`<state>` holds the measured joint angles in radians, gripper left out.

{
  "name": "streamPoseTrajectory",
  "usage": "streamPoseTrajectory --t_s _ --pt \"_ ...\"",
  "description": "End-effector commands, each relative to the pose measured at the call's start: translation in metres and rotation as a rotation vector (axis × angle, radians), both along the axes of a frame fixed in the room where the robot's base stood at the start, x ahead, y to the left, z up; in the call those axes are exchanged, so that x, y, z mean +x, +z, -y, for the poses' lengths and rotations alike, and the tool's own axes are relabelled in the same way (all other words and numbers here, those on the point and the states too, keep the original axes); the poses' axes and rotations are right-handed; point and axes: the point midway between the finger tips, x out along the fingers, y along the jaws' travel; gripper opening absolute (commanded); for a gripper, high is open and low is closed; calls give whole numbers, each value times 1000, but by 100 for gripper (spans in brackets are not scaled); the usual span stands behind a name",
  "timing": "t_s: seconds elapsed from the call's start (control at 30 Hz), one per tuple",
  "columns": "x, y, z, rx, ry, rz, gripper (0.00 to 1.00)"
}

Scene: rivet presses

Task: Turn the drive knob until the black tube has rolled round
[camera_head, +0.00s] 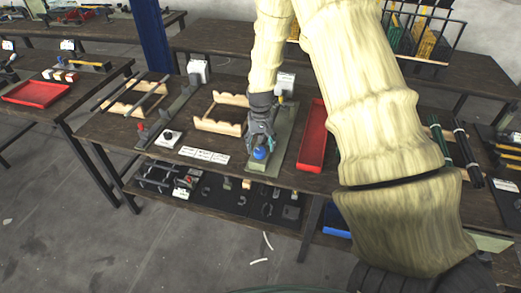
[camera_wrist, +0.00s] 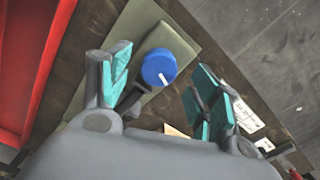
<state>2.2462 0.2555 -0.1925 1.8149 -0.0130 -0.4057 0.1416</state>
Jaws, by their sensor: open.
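The blue drive knob (camera_head: 260,154) sits near the front end of a grey-green base plate (camera_head: 287,137) on the middle table. In the wrist view the knob (camera_wrist: 159,68) is round, with a white mark on its lower right edge. My gripper (camera_head: 262,142) points down over it. In the wrist view my gripper (camera_wrist: 160,76) is open, with teal pads on either side of the knob and gaps showing between. A black tube (camera_head: 466,150) lies beside dark green ones at the right; I cannot tell whether it is the task's tube. My arm hides part of the table.
A red tray (camera_head: 313,140) lies right of the plate; it also shows in the wrist view (camera_wrist: 35,50). A wooden frame (camera_head: 219,126) and white labels (camera_head: 203,155) are to the left. A lower shelf holds several small parts.

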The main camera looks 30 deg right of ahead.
Motion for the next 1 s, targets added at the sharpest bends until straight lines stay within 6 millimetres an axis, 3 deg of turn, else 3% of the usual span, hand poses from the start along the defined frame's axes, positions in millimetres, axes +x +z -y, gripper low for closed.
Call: streamPoseTrajectory --t_s 0.3,0.5,1.0 --pt "1 55 1 -1 0 3 63" --pt "0 76 1 0 0 1 63" --pt "0 85 1 0 0 0 63"
